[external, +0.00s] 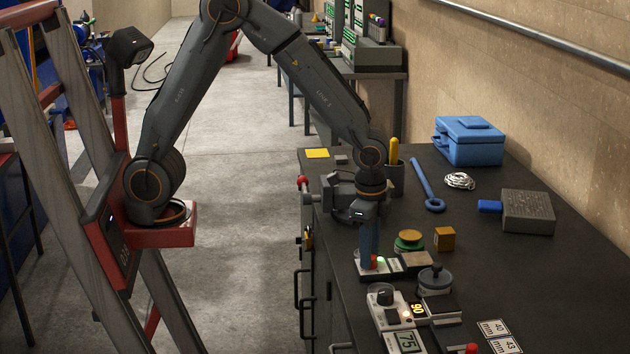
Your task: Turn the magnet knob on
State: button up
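My gripper (369,248) points straight down over the near-left part of the dark bench. Its blue fingers end at a small pale unit (372,269) with a red part and a lit green light. The fingers hide most of what is between them, so I cannot tell whether they touch or hold a knob there. No label readable here tells which knob is the magnet's.
A readout (407,342) shows 75. The bench's right side is clear.

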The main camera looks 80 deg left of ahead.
jog(key=shift+c, duration=1.3)
jog(key=shift+n+p, duration=0.35)
jog(key=shift+n, duration=0.25)
jog(key=o, duration=1.1)
jog(key=shift+c, duration=0.2)
jog(key=shift+r, duration=0.15)
jog(key=shift+d+r+b, duration=0.2)
jog(key=shift+r+b, duration=0.55)
jog(key=shift+r, duration=3.05)
